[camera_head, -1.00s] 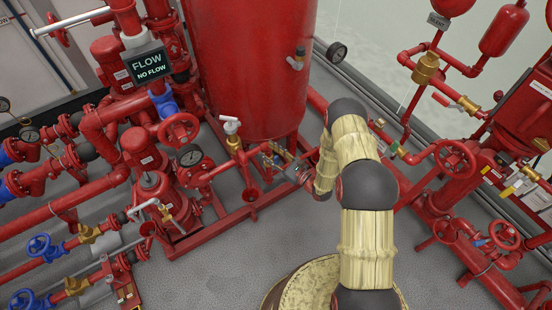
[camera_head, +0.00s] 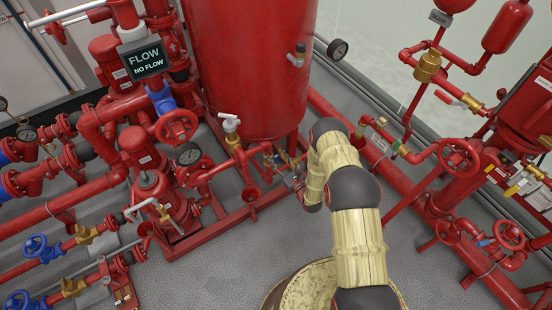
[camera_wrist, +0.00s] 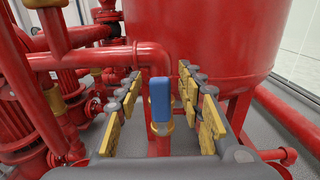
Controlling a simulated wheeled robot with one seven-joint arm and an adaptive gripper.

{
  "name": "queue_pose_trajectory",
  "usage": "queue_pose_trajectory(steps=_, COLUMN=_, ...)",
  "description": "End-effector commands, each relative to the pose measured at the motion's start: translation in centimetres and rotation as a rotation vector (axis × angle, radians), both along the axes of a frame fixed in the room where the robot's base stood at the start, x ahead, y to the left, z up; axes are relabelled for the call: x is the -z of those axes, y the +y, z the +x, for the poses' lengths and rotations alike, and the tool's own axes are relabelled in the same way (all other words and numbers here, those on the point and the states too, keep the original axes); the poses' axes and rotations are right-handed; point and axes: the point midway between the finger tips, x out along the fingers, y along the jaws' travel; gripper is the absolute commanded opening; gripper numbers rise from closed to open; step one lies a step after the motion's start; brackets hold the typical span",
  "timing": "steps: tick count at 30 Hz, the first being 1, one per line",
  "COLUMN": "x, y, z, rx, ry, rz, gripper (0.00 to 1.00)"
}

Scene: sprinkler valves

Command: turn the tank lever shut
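The tank lever (camera_wrist: 160,98) has a blue handle and stands up in the middle of the wrist view, above a brass valve body (camera_wrist: 160,128) on red pipe. The large red tank (camera_head: 250,70) rises behind it and also fills the upper right of the wrist view (camera_wrist: 210,35). My gripper (camera_wrist: 160,82) is open, with its yellow-padded fingers on either side of the lever. Gaps show between the handle and both fingers. In the head view my gripper (camera_head: 292,180) is low by the tank's base, and the lever is too small to make out there.
A white-handled valve (camera_head: 230,123) stands close to the tank's front. A red pipe (camera_wrist: 95,60) crosses left of the lever. Grey floor (camera_head: 230,270) lies open in front.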

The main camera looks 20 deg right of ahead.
Motion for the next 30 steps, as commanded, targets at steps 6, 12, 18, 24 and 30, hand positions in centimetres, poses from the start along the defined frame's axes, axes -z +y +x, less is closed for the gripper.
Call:
queue_pose_trajectory(steps=6, x=-0.03, y=0.13, z=0.44, rx=0.000, ry=0.001, rz=0.000, gripper=0.38)
queue_pose_trajectory(steps=12, x=-0.05, y=0.14, z=0.42, rx=0.000, ry=0.000, rz=0.000, gripper=0.33)
queue_pose_trajectory(steps=18, x=-0.05, y=0.13, z=0.41, rx=0.000, ry=0.000, rz=0.000, gripper=0.22)
queue_pose_trajectory(steps=24, x=-0.05, y=0.13, z=0.41, rx=-0.001, ry=0.000, rz=0.000, gripper=0.11)
queue_pose_trajectory(steps=30, x=-0.04, y=0.14, z=0.41, rx=-0.001, ry=0.000, rz=0.000, gripper=0.00)
